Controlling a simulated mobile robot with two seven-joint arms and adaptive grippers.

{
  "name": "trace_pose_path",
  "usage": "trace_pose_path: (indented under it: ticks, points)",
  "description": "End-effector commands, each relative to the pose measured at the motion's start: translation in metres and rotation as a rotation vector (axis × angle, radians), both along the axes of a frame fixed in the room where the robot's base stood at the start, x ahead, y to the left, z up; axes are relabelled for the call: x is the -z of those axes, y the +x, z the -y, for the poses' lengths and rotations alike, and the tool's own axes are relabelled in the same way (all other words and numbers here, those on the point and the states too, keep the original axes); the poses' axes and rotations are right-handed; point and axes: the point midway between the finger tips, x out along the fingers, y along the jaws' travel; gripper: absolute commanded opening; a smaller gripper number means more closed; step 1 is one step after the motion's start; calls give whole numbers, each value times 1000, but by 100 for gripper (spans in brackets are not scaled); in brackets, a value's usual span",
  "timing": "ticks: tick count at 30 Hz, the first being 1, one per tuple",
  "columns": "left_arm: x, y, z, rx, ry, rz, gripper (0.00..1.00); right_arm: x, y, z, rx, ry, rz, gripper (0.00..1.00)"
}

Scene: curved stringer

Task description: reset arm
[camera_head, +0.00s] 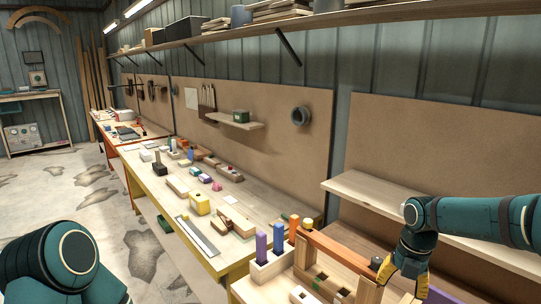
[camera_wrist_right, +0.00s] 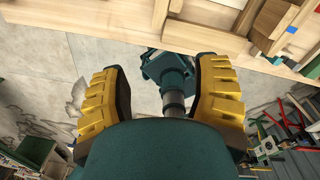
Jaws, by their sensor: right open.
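My right gripper (camera_head: 386,272) is at the lower right of the head view, beside a wooden fixture (camera_head: 325,273) on the near bench. Its yellow fingers show apart in the right wrist view (camera_wrist_right: 160,90), with no object between them. My right arm reaches in from the right edge, in front of a pale wooden shelf (camera_head: 370,192). At the lower left of the head view only a teal part of my left arm shows; my left gripper is out of the picture.
An orange bar (camera_head: 333,247) spans the fixture, beside a rack with purple (camera_head: 261,247) and orange blocks. A long workbench (camera_head: 255,210) carries a yellow block (camera_head: 200,204), a steel ruler (camera_head: 197,237) and several small blocks. Open floor (camera_head: 140,245) lies left of it.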

Motion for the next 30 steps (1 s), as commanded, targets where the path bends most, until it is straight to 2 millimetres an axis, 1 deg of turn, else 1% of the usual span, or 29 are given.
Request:
trace_pose_path:
  ticks: [1,5,6,8,9,11,12,14,15,17,18,20,21,23,24,27,30]
  points:
    - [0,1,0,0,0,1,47,21,0,-10,76,28,-11,62]
    - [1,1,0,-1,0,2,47,70,-5,-36,321,100,-42,62]
    - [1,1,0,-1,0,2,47,85,-8,-45,406,123,-55,62]
    - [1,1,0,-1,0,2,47,110,-14,-59,547,157,-82,62]
    - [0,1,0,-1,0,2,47,126,-19,-68,645,179,-103,62]
    - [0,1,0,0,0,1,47,149,-28,-82,797,207,-141,62]
    - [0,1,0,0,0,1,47,164,-35,-91,903,223,-166,62]
    - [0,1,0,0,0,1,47,185,-47,-104,1063,242,-210,62]
    - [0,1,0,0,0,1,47,199,-55,-112,1169,253,-239,62]
    - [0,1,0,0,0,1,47,218,-69,-124,1332,263,-285,62]
    - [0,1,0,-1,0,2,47,230,-79,-131,1440,264,-317,62]
    - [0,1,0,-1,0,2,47,247,-94,-141,1608,263,-362,62]
    - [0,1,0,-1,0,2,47,257,-105,-147,1720,258,-394,62]
    - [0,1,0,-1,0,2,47,271,-122,-155,1885,246,-437,62]
    - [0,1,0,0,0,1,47,280,-134,-160,1996,233,-465,62]
    - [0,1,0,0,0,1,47,297,-162,-169,2255,197,-520,62]
    - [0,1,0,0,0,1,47,310,-187,-175,2482,156,-557,62]
